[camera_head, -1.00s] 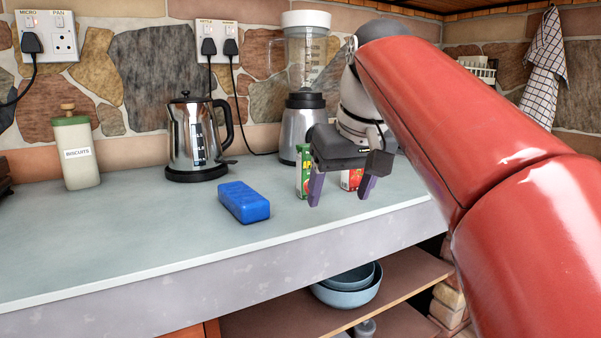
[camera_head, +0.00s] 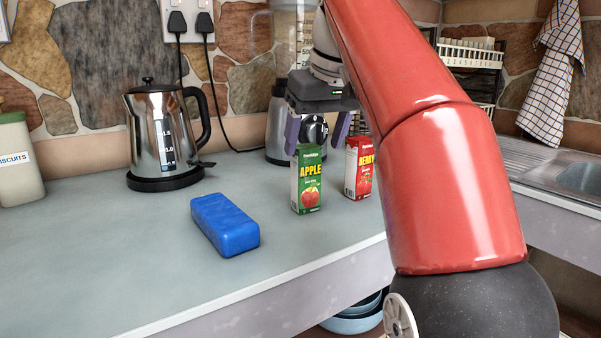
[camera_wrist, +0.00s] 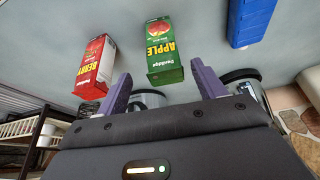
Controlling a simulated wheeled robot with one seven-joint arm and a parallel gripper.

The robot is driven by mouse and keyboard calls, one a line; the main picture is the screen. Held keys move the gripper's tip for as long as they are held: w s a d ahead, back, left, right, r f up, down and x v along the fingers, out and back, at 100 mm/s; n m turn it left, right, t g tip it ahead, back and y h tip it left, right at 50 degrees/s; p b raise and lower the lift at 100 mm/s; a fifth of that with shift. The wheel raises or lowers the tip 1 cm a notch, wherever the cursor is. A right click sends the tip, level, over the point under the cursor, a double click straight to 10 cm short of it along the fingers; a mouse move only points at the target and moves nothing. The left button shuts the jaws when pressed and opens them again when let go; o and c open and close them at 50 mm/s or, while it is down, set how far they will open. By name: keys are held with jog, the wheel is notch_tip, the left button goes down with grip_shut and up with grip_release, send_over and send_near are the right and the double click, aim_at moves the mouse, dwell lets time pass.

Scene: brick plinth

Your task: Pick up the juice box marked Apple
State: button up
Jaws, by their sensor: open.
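The green juice box marked Apple (camera_head: 308,180) stands upright on the counter, near its front edge. It also shows in the wrist view (camera_wrist: 163,52), between and beyond the fingers. The red juice box marked Berry (camera_head: 359,168) stands just to its right, and on the left in the wrist view (camera_wrist: 95,68). My gripper (camera_head: 318,137) is open, its two purple fingers spread and empty. In the head view it is above and behind the Apple box, pointing down. In the wrist view (camera_wrist: 160,85) the fingers are apart from both boxes.
A blue block (camera_head: 224,225) lies left of the boxes. A steel kettle (camera_head: 158,135) stands behind it, and a blender (camera_head: 278,125) stands behind my gripper. The biscuits jar (camera_head: 15,165) is at far left. A sink (camera_head: 570,180) is at right. The front left counter is clear.

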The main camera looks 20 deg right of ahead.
aim_at(306, 173)
jog(key=x, duration=0.2)
jog(key=b+x, duration=0.1)
jog(key=x, duration=0.2)
jog(key=b+x, duration=0.1)
jog(key=x, duration=0.1)
jog(key=shift+s+a+f, duration=0.15)
jog(key=shift+a+f, duration=0.1)
jog(key=shift+f, duration=0.05)
jog(key=c, duration=1.2)
